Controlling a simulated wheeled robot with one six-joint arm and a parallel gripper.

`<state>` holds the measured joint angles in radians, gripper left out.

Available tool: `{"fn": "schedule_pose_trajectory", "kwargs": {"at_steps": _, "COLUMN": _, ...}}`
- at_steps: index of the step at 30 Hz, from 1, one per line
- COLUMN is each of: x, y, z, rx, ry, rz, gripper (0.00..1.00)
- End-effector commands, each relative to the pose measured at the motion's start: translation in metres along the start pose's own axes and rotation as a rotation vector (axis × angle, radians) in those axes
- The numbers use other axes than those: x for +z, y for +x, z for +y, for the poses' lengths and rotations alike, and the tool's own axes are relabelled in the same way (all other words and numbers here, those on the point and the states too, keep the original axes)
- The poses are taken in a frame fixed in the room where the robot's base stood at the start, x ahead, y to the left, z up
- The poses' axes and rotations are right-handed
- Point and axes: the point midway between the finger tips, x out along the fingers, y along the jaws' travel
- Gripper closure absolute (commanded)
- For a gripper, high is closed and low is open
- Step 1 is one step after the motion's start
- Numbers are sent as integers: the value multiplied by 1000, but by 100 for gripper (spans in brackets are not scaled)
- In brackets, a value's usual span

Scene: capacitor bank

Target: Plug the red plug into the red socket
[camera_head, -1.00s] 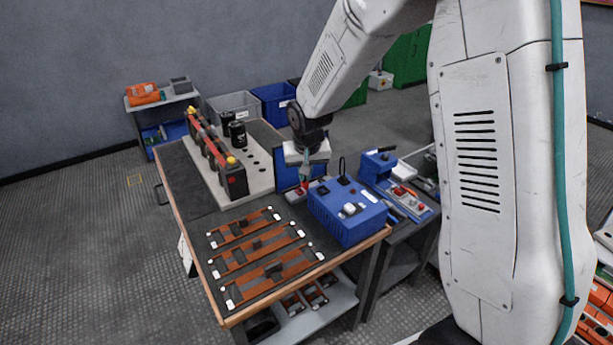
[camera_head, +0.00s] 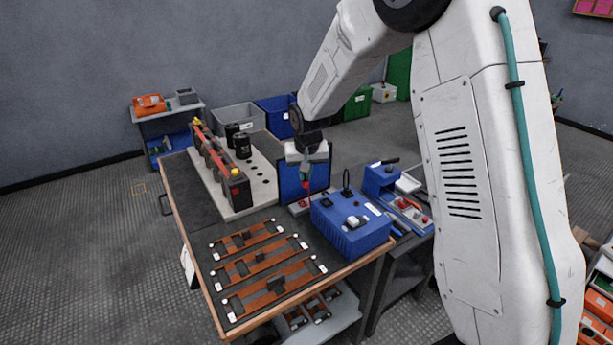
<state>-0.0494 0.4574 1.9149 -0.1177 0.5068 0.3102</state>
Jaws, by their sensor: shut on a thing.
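My gripper (camera_head: 305,178) points down in the middle of the head view, just left of and behind the blue box. It is shut on a small red piece (camera_head: 305,186), which looks like the red plug and is mostly hidden by the fingers. Below it, a small light block with red on it (camera_head: 299,207) lies on the table beside the blue box. I cannot tell whether the held piece touches it. The blue box (camera_head: 350,225) has black and white parts on top and a black upright loop. I cannot make out the red socket for certain.
A dark upright panel with a blue face (camera_head: 290,187) stands right behind my gripper. The capacitor rack (camera_head: 218,160) with red and yellow tops is to the left. Copper bar assemblies (camera_head: 262,268) lie in front. A side bench with a blue tool (camera_head: 380,180) is at right.

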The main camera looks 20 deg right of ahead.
Motion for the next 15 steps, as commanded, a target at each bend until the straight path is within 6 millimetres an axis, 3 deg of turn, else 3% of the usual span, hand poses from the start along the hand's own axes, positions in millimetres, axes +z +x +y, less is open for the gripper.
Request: {"fn": "schedule_pose_trajectory", "kwargs": {"at_steps": 15, "x": -30, "y": 9, "z": 0, "rx": 0, "ry": 1, "rz": -1, "gripper": 100}}
